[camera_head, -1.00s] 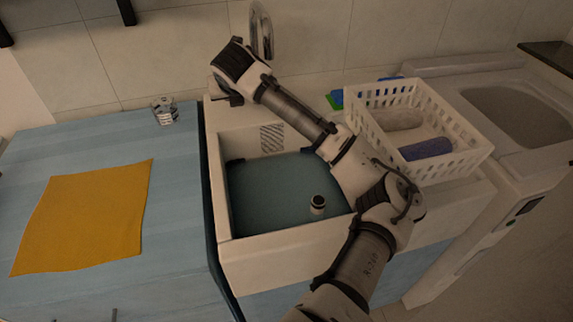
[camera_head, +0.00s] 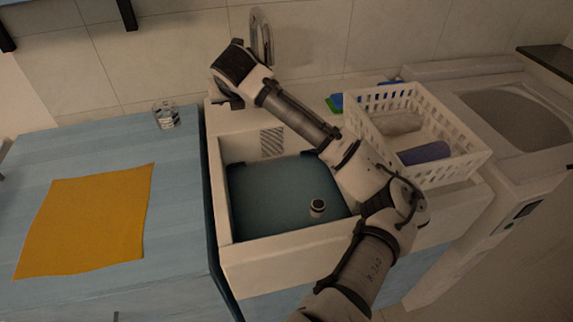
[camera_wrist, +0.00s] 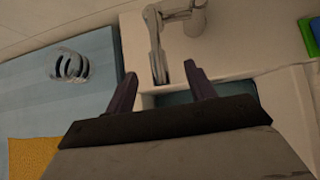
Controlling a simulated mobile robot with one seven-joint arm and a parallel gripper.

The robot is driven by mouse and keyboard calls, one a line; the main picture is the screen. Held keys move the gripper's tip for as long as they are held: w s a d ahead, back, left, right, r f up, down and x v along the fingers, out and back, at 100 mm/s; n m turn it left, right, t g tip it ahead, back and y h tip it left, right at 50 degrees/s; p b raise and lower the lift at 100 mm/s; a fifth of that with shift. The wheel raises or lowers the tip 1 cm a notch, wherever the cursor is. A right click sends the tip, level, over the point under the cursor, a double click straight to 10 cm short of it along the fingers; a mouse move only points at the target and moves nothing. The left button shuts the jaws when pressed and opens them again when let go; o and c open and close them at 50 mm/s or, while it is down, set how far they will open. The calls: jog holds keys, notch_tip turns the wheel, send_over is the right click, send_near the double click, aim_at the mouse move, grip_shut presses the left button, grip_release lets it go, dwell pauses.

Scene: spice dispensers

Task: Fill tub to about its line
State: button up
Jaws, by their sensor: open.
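The white tub (camera_head: 275,262) is a basin set in the counter, with blue-green water (camera_head: 265,197) in it. A small dark-topped cylinder (camera_head: 317,208) stands or floats in the water. A striped grey patch (camera_head: 272,142) is on the tub's back wall. The metal tap (camera_head: 262,35) stands behind the tub and also shows in the wrist view (camera_wrist: 154,40). My gripper (camera_wrist: 160,69) is open, with part of the tap appearing between its fingers; I cannot tell if they touch. In the head view my gripper (camera_head: 222,97) is at the tub's back left, its fingertips mostly hidden.
A white basket (camera_head: 460,165) with rolled cloths stands right of the tub. A glass (camera_head: 166,114) and an orange cloth (camera_head: 88,220) are on the blue counter (camera_head: 185,235) at left. Green and blue items (camera_head: 336,103) lie behind the basket. My arm crosses above the tub's right side.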

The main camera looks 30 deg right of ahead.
jog(key=p+v, duration=0.1)
jog(key=v, duration=0.4)
jog(key=shift+p, duration=0.4)
jog(key=shift+f, duration=0.15)
